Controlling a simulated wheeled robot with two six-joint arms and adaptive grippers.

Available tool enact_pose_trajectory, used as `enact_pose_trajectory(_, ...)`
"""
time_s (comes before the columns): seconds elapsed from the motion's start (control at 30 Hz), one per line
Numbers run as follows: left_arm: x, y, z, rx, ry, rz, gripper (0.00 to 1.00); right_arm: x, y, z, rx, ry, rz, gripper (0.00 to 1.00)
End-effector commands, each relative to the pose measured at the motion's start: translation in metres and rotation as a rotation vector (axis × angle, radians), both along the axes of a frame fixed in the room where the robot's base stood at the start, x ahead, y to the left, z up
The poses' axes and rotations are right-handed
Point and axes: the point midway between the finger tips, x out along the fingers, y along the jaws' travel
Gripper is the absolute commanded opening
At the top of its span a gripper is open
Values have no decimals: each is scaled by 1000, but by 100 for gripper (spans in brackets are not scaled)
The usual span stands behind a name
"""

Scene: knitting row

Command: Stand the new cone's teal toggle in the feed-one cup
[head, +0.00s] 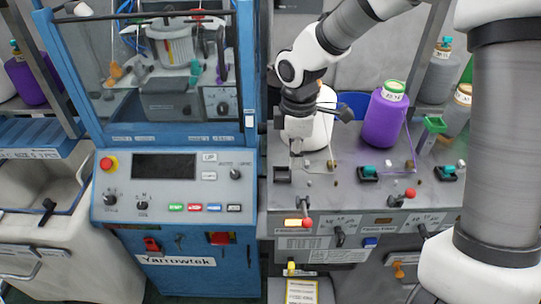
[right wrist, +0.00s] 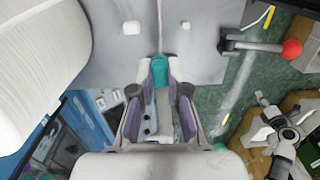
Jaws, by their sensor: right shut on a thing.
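My right gripper (head: 296,148) is shut on a teal toggle, over the left part of the grey machine top. In the right wrist view the teal toggle (right wrist: 159,72) sits between the fingertips of the gripper (right wrist: 159,84). A pale thread runs up from it. A white cone (head: 325,126) stands behind the gripper, and its large pale side shows in the right wrist view (right wrist: 38,60). A dark square cup (head: 283,174) lies just below and left of the gripper and looks empty. My left gripper is not in view.
A purple cone (head: 386,118) stands to the right. Two dark cups farther right hold teal toggles (head: 369,169) (head: 446,170). A red-knobbed lever (head: 307,222) sticks out at the front, with another (head: 409,193) to the right. The blue cabinet (head: 170,185) borders the left.

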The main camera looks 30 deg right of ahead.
Motion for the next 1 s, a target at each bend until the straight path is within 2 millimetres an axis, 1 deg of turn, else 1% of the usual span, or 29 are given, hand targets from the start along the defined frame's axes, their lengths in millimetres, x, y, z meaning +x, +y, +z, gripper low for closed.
enact_pose_trajectory(0.1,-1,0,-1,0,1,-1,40,-4,-3,-1,2,-2,4,0)
enact_pose_trajectory(0.23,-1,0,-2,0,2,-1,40,-2,-1,-2,1,-2,4,0)
enact_pose_trajectory(1.0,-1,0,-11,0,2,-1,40,15,27,-11,2,-2,4,0)
